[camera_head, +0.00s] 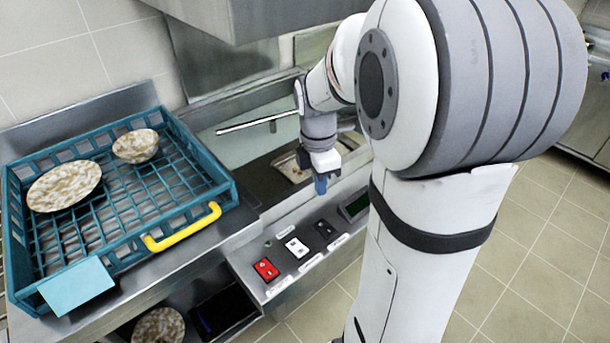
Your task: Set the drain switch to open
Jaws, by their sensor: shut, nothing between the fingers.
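A sloped steel control panel (280,287) sits low in the middle of the view. It carries a red rocker switch (266,269), a white rocker switch (297,247) and a black rocker switch (325,229) in a row. Small white labels lie beside them, too small to read, so I cannot tell which is the drain switch or how it is set. My gripper (320,186) points down with its blue fingertips shut and empty. In the picture it is above the black switch, apart from the panel.
A teal dish rack (225,193) with a yellow handle (183,228) stands on the steel counter at left. It holds a speckled plate (64,186) and bowl (136,146). A small dark display (357,204) is on the panel's right. A metal bar (256,123) is behind my gripper.

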